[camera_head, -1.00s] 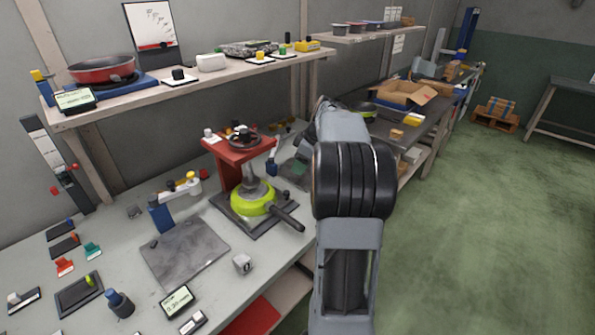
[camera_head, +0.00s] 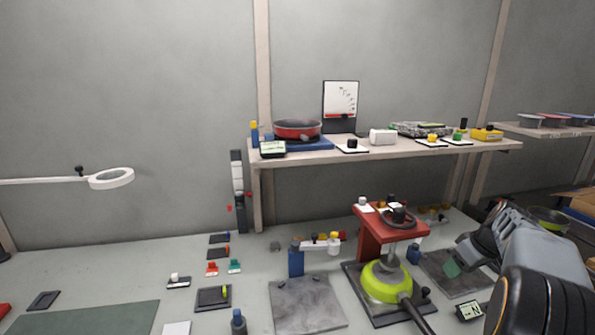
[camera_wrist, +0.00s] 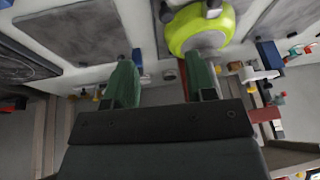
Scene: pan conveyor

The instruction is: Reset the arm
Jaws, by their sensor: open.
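My arm (camera_head: 545,265) reaches in from the lower right of the head view, over the right part of the workbench. My gripper (camera_wrist: 160,80) shows in the wrist view with its two green fingers apart and nothing between them. In the head view one green fingertip (camera_head: 452,268) shows beside the dark wrist; the other is hidden. A lime-green pan (camera_head: 385,285) with a dark handle sits under a red press-like stand (camera_head: 375,240), to the left of my gripper. The pan also shows in the wrist view (camera_wrist: 228,25), beyond the fingers.
A shelf (camera_head: 400,152) above the bench bears a red pan (camera_head: 297,128). A grey plate (camera_head: 305,308), a blue post (camera_head: 296,262) and several small items lie on the bench. A white ring lamp (camera_head: 111,178) juts in at left. The wall area at upper left is clear.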

